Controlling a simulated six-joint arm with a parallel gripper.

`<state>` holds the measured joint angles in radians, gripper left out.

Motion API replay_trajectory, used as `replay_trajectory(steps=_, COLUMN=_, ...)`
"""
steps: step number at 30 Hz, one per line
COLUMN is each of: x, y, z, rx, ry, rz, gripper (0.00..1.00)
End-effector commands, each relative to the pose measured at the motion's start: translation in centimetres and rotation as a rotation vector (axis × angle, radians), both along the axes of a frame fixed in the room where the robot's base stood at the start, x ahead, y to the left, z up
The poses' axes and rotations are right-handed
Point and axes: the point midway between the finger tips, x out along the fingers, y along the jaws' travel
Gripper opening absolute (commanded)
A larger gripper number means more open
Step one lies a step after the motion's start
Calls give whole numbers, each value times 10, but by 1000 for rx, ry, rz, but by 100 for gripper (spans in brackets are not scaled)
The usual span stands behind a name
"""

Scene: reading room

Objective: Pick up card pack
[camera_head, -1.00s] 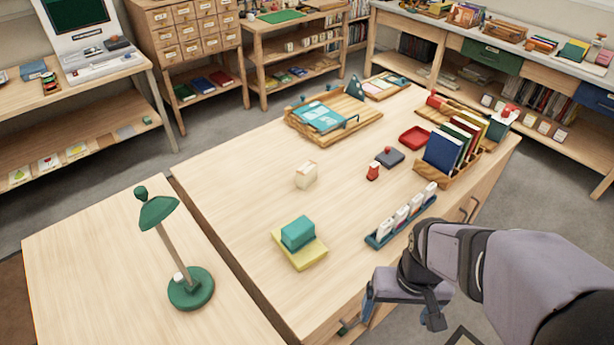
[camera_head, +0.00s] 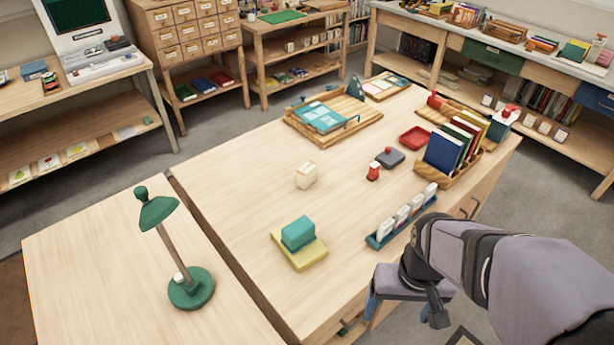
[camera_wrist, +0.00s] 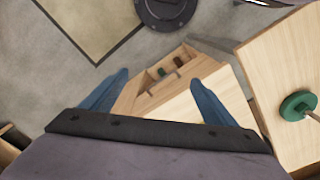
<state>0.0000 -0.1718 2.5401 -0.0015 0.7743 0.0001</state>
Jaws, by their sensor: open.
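A small cream box (camera_head: 306,175) stands alone near the middle of the table and looks like the card pack, though its label is too small to read. A narrow blue rack (camera_head: 402,216) with several white cards stands near the table's front right edge. My gripper (camera_head: 398,310) hangs off the table's front edge, to the right of and below the cream box in the picture, well apart from it. In the wrist view my gripper (camera_wrist: 160,80) has its two blue fingers spread with nothing between them. The cream box is not visible in the wrist view.
A teal block on a yellow book (camera_head: 303,253) lies left of the rack. A red stamp (camera_head: 373,171), a dark pad (camera_head: 390,158) and a wooden book holder (camera_head: 462,175) stand right. A green lamp (camera_head: 190,287) is on the side desk. The wrist view shows an open drawer (camera_wrist: 150,92).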

Motion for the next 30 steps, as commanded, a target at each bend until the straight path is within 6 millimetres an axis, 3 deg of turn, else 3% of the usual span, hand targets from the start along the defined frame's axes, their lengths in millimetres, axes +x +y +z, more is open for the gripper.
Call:
replay_trajectory(steps=8, x=1, y=0, z=41, rx=0, ry=-8, rz=0, gripper=80)
replay_trajectory(steps=17, x=56, y=23, z=33, rx=101, ry=-50, rz=76, gripper=80)
replay_trajectory(steps=23, x=117, y=47, z=29, rx=202, ry=-122, rz=163, gripper=80)
replay_trajectory(steps=30, x=230, y=88, z=23, rx=376, ry=-306, rz=347, gripper=80)
